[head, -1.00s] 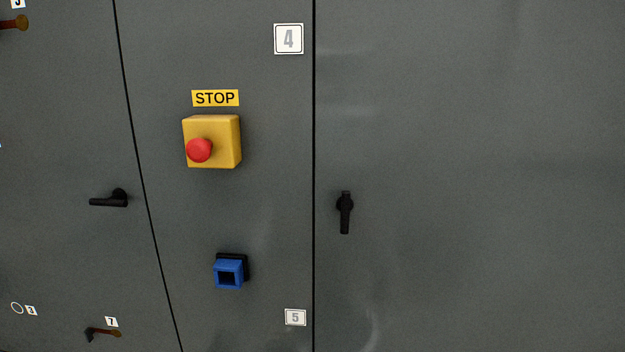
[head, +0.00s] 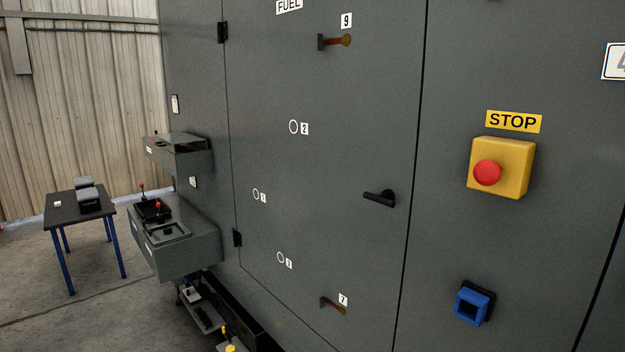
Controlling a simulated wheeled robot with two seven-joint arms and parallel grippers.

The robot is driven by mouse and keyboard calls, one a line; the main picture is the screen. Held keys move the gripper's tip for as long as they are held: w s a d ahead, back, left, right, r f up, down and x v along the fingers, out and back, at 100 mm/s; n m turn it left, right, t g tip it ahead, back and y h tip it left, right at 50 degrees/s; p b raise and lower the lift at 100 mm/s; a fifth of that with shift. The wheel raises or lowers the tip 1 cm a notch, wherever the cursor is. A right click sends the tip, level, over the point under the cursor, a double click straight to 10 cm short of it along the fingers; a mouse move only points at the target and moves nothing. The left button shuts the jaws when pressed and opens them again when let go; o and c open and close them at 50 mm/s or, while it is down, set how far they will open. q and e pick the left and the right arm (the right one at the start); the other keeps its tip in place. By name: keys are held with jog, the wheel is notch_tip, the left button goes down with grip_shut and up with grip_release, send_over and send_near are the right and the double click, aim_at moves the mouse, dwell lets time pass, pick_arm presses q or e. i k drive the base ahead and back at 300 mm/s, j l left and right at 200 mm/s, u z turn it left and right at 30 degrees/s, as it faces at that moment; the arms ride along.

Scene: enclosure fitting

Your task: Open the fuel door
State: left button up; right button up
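The fuel door (head: 340,150) is a grey panel in the middle of the head view, with a white FUEL label (head: 289,5) at its top. It looks closed, flush with the panels beside it. Black hinges (head: 222,32) show on its left edge. A black lever handle (head: 380,198) sits near its right edge, lying about level. An upper latch (head: 334,41) by label 9 and a lower latch (head: 333,305) by label 7 are on the door. White rings marked 1, 2 and 3 are on its face. Neither of my grippers is in view.
Right of the door are a yellow box with a red STOP button (head: 487,172) and a blue square socket (head: 472,305). To the left, grey shelves (head: 175,245) jut out from the enclosure. A dark table (head: 62,210) with blue legs stands beyond. Floor shows at lower left.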

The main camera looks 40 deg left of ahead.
aim_at(384, 198)
jog(key=u, duration=1.45)
